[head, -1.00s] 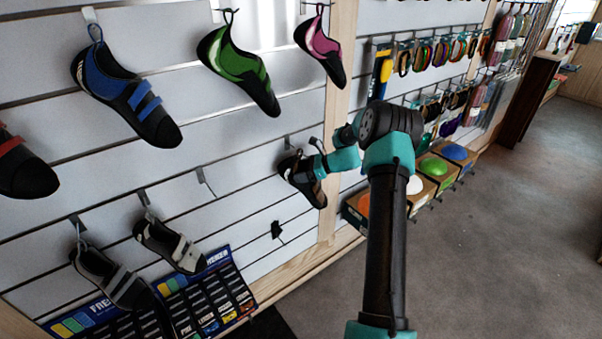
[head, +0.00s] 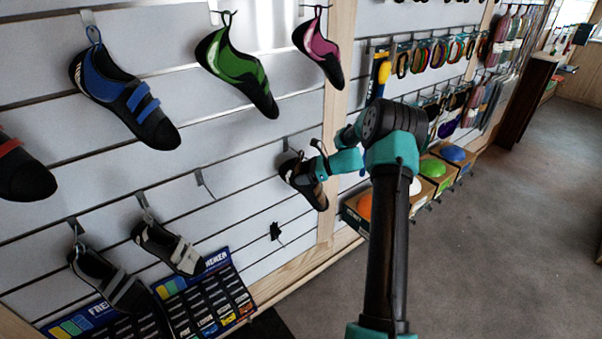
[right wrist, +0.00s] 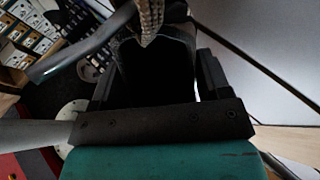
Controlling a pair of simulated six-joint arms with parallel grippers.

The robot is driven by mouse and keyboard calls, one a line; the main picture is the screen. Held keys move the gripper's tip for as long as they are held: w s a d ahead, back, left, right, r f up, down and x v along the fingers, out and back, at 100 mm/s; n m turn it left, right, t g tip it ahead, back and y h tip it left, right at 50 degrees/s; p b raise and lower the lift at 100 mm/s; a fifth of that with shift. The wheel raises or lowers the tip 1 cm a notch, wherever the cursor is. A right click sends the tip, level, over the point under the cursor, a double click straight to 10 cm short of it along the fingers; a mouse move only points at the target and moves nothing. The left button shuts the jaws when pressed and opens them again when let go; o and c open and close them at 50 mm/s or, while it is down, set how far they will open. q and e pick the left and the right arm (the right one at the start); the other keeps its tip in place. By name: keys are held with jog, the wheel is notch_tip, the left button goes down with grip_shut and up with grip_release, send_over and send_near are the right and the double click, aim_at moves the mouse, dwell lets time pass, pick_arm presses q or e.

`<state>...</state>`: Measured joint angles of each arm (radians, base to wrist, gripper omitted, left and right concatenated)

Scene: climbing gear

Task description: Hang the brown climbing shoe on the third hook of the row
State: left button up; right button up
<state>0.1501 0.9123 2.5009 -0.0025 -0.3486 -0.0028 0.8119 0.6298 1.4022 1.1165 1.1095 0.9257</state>
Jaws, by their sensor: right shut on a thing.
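The brown climbing shoe (head: 312,190), dark with a brown patch, is at the right end of the lower hook row in the head view, toe down. My right gripper (head: 314,166) is shut on its upper part, from the right. A hook (head: 288,146) is just above the shoe; whether the loop is on it I cannot tell. The third hook from the left (head: 200,179) is empty. In the right wrist view the dark shoe (right wrist: 155,75) fills the space between the fingers, its woven loop (right wrist: 150,20) is above, and a metal hook rod (right wrist: 85,45) is left of it. My left gripper is out of view.
Two grey-strapped shoes hang on the first hook (head: 74,226) and second hook (head: 146,205). Blue (head: 120,95), green (head: 238,70) and pink (head: 320,52) shoes hang above. Boxes of coloured holds (head: 440,175) stand right of a wooden post (head: 334,110).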

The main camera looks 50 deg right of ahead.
jog(key=shift+s+a+r, duration=0.15)
jog(key=shift+s+a, duration=0.05)
jog(key=shift+s, duration=0.9)
jog(key=shift+s, duration=0.2)
jog(key=shift+s+a, duration=0.15)
jog(key=shift+s, duration=0.6)
jog(key=shift+s+a, duration=0.1)
jog(key=shift+s, duration=0.65)
jog(key=s+a+r, duration=0.1)
jog(key=s, duration=0.8)
jog(key=shift+a, duration=0.2)
jog(key=shift+w, duration=0.15)
jog(key=w, duration=0.3)
jog(key=w+d, duration=0.1)
jog(key=w, duration=0.1)
jog(key=w+f, duration=0.1)
jog(key=w, duration=0.2)
jog(key=shift+w+d, duration=0.2)
jog(key=shift+w, duration=0.15)
